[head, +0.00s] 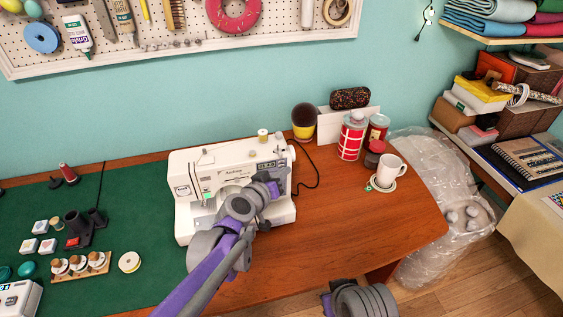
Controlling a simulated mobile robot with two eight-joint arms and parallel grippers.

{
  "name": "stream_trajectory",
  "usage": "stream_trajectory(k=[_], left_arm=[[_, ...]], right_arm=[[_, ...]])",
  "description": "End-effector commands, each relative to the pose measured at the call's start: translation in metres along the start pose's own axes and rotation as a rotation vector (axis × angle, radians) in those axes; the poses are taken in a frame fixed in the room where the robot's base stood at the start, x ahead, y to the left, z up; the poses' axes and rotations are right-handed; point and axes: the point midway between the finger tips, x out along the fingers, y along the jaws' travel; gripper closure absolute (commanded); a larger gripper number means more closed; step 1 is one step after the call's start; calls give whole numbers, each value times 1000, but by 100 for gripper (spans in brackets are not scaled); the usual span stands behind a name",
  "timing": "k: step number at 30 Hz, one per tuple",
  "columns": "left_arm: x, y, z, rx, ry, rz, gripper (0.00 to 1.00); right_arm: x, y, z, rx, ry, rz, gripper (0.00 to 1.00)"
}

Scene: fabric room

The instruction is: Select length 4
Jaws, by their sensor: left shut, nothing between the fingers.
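The white sewing machine (210,160) stands on the table, partly on the green mat, with its front towards me. A small dark panel (270,163) shows at the upper right of its front, with marks too small to read. My left gripper (272,187) is shut and empty, right at the front of the machine's right-hand column. The gripper and wrist hide part of the machine's front there, and I cannot tell whether the fingertips touch it. No length selector can be made out clearly. My right gripper is not in view; only a grey arm part of mine shows at the bottom.
A green cutting mat (130,210) holds thread spools (80,263) and small boxes at left. Bare tabletop (350,225) lies right of the machine. A pegboard (180,30) hangs above.

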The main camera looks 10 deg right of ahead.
Motion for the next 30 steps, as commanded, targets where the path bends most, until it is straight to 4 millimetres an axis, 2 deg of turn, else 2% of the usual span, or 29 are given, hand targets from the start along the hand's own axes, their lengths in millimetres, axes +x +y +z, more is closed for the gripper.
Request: stream_trajectory(k=[12, 28, 30], left_arm=[[-27, 20, 20, 1, 0, 1, 100], [-30, 21, 21, 0, -1, 0, 100], [-35, 19, 21, 3, -7, -5, 100]], right_arm=[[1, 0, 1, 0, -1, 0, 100], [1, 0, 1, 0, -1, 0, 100], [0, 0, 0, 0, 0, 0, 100]])
